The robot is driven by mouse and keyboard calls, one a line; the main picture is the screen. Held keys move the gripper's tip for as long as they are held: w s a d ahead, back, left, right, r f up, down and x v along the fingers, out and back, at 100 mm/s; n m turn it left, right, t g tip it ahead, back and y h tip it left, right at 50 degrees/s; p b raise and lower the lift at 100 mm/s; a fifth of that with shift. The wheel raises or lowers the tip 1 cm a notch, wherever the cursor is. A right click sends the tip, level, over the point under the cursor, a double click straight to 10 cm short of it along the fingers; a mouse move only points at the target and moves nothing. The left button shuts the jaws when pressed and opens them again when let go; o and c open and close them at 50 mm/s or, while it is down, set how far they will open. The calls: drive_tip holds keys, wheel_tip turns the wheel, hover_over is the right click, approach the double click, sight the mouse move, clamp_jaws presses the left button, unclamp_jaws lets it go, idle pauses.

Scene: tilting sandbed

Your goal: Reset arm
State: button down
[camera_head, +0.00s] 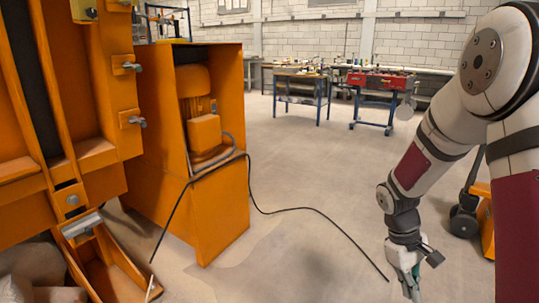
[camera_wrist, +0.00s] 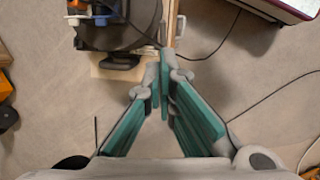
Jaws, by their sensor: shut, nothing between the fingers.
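My arm reaches down along the right side of the head view. My gripper (camera_head: 410,286) hangs low at the bottom right of that view, pointing down over the floor. In the wrist view my gripper (camera_wrist: 163,75) has teal finger pads that meet at the tips. It is shut with nothing held, and it is clear of the orange machine.
An orange machine (camera_head: 222,205) fills the left of the head view. A black cable (camera_head: 310,208) runs across the floor toward my gripper. A blue-legged workbench (camera_head: 300,88) and a red-topped cart (camera_head: 376,82) stand at the back. The middle floor is open.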

drive_tip(key=s+a+r+m+t, duration=0.1)
drive_tip(key=s+a+r, duration=0.2)
drive_tip(key=s+r, duration=0.35)
drive_tip(key=s+a+r+m+t, duration=0.1)
drive_tip(key=s+a+r+m, duration=0.15)
drive_tip(key=r, duration=0.75)
drive_tip(key=s+a+r+t+y, duration=0.15)
drive_tip(key=s+a, duration=0.25)
drive_tip(key=s, duration=0.5)
drive_tip(key=s+a+r+t+y, duration=0.1)
drive_tip(key=s+a+r+y, duration=0.2)
drive_tip(key=s, duration=0.6)
wheel_tip(320, 180, up, 23)
drive_tip(key=a+t+h+p, duration=0.1)
drive_tip(key=t+p, duration=0.2)
drive_tip(key=p, duration=1.8)
drive_tip(key=shift+w+a+f+m, duration=0.15)
drive_tip(key=shift+w+a+m, duration=0.1)
drive_tip(key=shift+m, duration=0.1)
drive_tip(key=shift+s+f, duration=0.1)
